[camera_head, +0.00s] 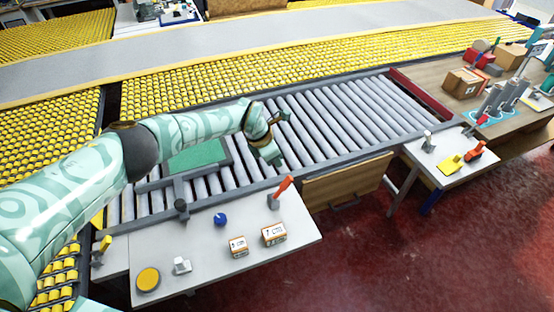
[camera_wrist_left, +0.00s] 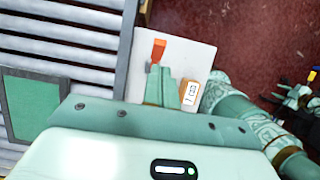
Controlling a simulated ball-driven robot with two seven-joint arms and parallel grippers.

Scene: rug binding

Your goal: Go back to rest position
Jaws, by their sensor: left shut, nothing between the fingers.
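My left arm comes in from the left in the head view and reaches over the grey roller conveyor (camera_head: 322,117). My left gripper (camera_head: 272,152) is above the rollers near the conveyor's front edge, shut and empty. In the left wrist view the shut fingers (camera_wrist_left: 163,86) show over the pale side table, beside an orange-handled tool (camera_wrist_left: 158,49). A patterned pale-green arm link of mine shows at the right of that view.
The front table (camera_head: 200,249) holds the orange-handled tool (camera_head: 281,190), two small boxes, a blue knob (camera_head: 220,219) and a yellow disc (camera_head: 148,279). A green panel (camera_head: 198,157) lies on the rollers. A second small table (camera_head: 431,166) stands at right. Red floor is open in front.

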